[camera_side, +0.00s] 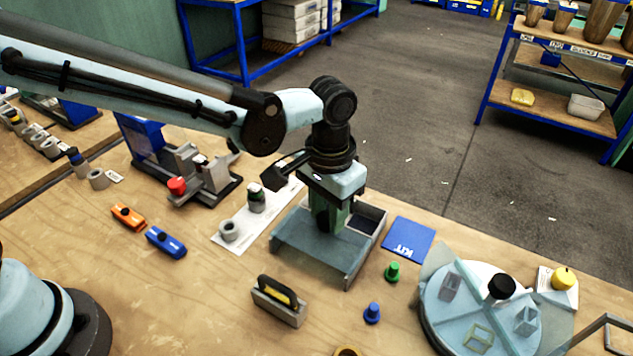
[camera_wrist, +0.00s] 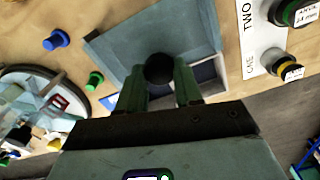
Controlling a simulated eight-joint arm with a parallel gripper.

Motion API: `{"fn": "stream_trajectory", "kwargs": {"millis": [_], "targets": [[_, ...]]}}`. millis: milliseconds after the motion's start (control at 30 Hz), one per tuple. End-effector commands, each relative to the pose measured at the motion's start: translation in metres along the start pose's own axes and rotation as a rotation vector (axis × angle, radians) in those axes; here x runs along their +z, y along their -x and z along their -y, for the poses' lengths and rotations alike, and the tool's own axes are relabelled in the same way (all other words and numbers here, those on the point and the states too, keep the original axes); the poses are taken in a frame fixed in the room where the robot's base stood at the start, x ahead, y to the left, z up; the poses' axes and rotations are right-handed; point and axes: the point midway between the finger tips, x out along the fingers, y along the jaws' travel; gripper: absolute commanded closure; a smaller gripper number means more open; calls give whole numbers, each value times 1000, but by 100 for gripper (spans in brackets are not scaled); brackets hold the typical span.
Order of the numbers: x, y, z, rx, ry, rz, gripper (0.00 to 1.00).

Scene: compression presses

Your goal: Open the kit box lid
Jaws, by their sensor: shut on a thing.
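The kit box (camera_side: 366,252) is a grey box on the wooden table. Its flat blue-grey lid (camera_side: 305,252) lies level and covers the front-left part, and it also shows in the wrist view (camera_wrist: 125,42). Part of the box is uncovered at the back right, where dark-floored compartments (camera_wrist: 207,72) show. My gripper (camera_side: 328,226) points straight down over the lid. In the wrist view its two green fingers (camera_wrist: 160,84) are shut on a round black knob (camera_wrist: 158,66) on the lid.
A blue KIT card (camera_side: 408,240) lies right of the box. A green peg (camera_side: 392,272) and a blue peg (camera_side: 373,313) stand near it. A grey block with a black handle (camera_side: 279,302) stands in front. A round divided tray (camera_side: 445,325) is at right, a press (camera_side: 200,175) at left.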

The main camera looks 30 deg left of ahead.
Motion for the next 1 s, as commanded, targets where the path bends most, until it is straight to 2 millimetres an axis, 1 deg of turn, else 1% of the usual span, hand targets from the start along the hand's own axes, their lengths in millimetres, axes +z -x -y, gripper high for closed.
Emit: {"fn": "stream_trajectory", "kwargs": {"millis": [67,100,267,533,667,767,1000], "targets": [[0,1,-1,2,-1,0,100],[0,1,-1,2,-1,0,64],[0,1,0,1,-1,0,40],[0,0,0,0,-1,0,40],[-1,6,0,0,-1,0,40],[0,18,0,0,-1,0,40],[0,64,0,0,-1,0,40]]}}
